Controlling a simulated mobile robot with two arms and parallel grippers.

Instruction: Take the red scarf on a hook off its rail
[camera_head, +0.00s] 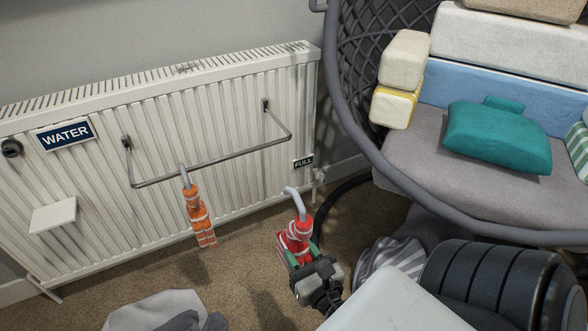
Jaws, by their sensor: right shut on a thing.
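The red scarf (298,240) has a grey hook (295,203) at its top. My right gripper (301,258) is shut on the red scarf's lower part. The scarf and its hook are apart from the metal rail (215,161), to the right of it and lower in the picture. The rail is fixed on the front of a white radiator (180,110). An orange scarf (199,219) hangs from the rail by its own grey hook. The jaws partly hide the red scarf's lower end. My left gripper is not in view.
A hanging chair (345,100) with cushions, including a teal one (497,140), stands at the right. Grey cloth (160,310) lies on the floor at the front left. Brown carpet (240,265) is clear below the radiator. A small white shelf (54,215) juts from the radiator.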

